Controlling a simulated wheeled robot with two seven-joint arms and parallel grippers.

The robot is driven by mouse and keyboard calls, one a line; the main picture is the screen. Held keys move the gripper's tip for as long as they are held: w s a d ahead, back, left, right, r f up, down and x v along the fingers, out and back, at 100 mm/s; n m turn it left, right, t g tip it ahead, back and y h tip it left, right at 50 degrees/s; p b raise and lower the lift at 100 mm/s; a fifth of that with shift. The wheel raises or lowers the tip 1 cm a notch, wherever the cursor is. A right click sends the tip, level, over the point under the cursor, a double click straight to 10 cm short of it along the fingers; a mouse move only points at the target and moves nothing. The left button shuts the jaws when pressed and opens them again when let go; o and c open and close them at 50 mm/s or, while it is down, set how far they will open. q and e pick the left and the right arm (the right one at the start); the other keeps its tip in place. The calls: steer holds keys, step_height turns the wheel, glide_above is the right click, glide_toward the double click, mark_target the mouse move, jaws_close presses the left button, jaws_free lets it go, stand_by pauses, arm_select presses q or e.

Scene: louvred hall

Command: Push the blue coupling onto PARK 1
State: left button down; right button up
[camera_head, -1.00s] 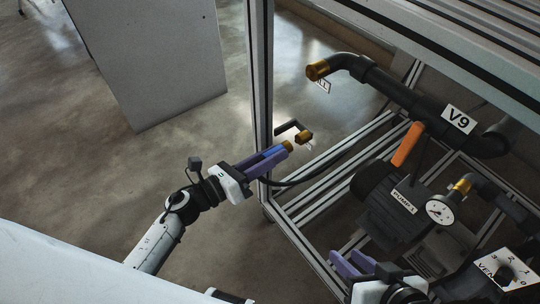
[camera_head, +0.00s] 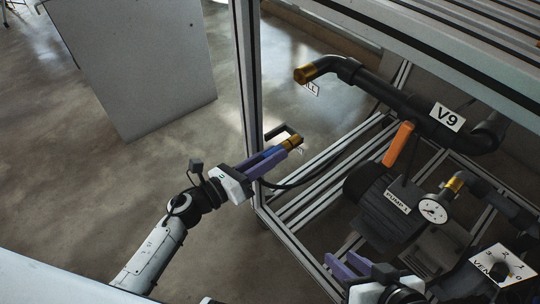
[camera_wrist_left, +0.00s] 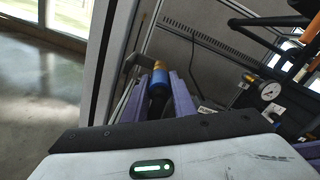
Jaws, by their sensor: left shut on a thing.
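The blue coupling (camera_head: 271,153) is held between the purple fingers of my left gripper (camera_head: 276,156), which is shut on it. The coupling also shows in the left wrist view (camera_wrist_left: 159,78), with a dark hose behind it. A brass piece (camera_head: 293,142) lies in line with the coupling's front, by a dark bracket (camera_head: 279,131) on the frame post. The coupling's front meets or overlaps this brass in the picture; how far they are engaged I cannot tell. A small tag below it is unreadable. My right gripper (camera_head: 348,266) is open and empty at the lower right.
The metal frame post (camera_head: 247,110) stands just behind my left gripper. A dark pipe with a V9 label (camera_head: 447,117), an orange lever (camera_head: 398,144), the pump (camera_head: 390,205) and a gauge (camera_head: 433,211) fill the right. Open floor lies left, before a grey panel (camera_head: 140,65).

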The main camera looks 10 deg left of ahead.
arm_select(q)
steer(key=c, duration=1.4)
jaws_free()
steer(key=shift+v, duration=3.55)
steer(key=p+v, duration=0.1)
steer(key=v, duration=0.9)
steer(key=shift+s+a, duration=0.1)
